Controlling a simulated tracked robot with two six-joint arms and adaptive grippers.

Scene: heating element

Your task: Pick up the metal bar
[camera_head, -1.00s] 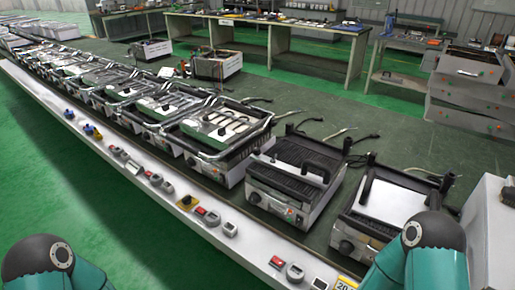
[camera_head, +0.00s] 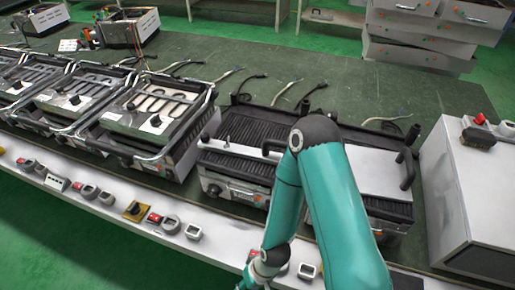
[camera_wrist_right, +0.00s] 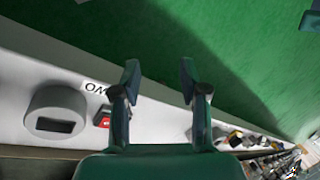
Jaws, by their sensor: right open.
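A pale, narrow strip (camera_head: 240,150) lies across the front of the black ribbed grill plate (camera_head: 250,130) in the head view; I cannot tell whether it is the metal bar or part of the grill. My right arm partly covers this grill unit. My right gripper (camera_wrist_right: 158,85) is open and empty in the right wrist view, with green floor and the white ledge beyond its fingers. In the head view my right wrist is low at the bottom centre, over the ledge, apart from the strip. My left gripper is out of view.
More grill units with silver frames (camera_head: 160,115) stand in a row to the left. A white box (camera_head: 455,195) stands at the right. Small knobs and switches line the white ledge (camera_head: 215,250). Cables lie behind the grills, where the green table is mostly clear.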

